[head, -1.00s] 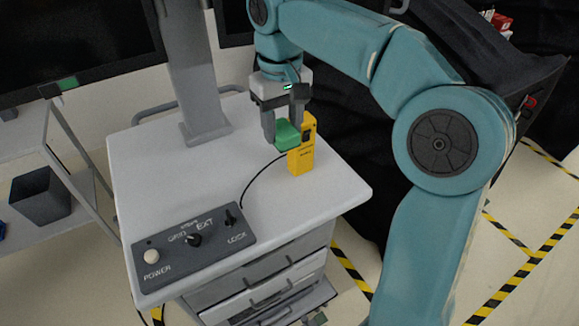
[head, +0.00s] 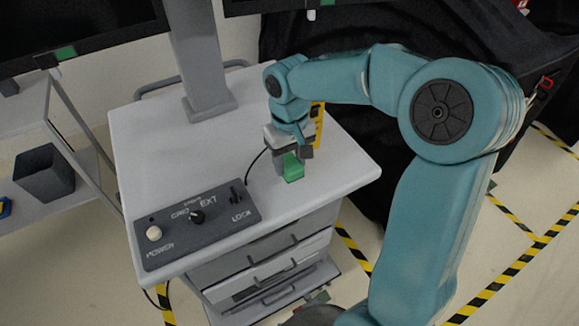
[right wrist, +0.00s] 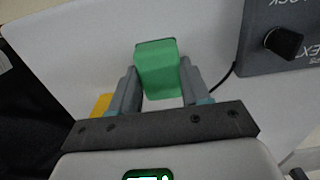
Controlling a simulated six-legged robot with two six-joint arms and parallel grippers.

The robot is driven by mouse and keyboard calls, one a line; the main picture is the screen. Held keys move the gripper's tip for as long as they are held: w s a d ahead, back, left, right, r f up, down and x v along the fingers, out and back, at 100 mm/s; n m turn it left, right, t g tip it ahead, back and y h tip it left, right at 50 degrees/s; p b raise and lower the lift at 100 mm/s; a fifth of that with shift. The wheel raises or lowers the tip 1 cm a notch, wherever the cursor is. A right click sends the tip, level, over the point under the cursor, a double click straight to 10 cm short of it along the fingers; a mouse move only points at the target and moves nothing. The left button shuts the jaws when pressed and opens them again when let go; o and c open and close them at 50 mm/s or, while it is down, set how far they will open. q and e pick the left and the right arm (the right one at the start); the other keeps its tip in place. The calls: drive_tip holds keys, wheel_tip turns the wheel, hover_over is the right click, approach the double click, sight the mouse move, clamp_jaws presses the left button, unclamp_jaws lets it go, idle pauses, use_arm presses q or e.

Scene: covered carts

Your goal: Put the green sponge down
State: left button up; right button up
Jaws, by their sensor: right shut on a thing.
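The green sponge (head: 292,168) is between the fingers of my right gripper (head: 290,163), at the right part of the white cart top (head: 230,115). In the right wrist view the sponge (right wrist: 157,66) sits between the two grey fingertips of my right gripper (right wrist: 157,85), which is shut on it. The sponge is low over the cart top; I cannot tell whether it touches the surface. My left gripper is not in view.
A grey control panel (head: 197,224) with knobs lies at the cart's front left. A grey post (head: 196,60) rises at the back. The cart top's middle is clear.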

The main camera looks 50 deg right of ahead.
sight(290, 163)
wheel_tip(290, 163, down, 3)
drive_tip(key=shift+s+r, duration=0.15)
drive_tip(key=o, duration=1.1)
drive_tip(key=shift+c, duration=0.2)
drive_tip(key=r, duration=1.2)
drive_tip(key=shift+w+p, duration=0.2)
drive_tip(key=shift+p, duration=0.15)
drive_tip(key=shift+s, duration=0.15)
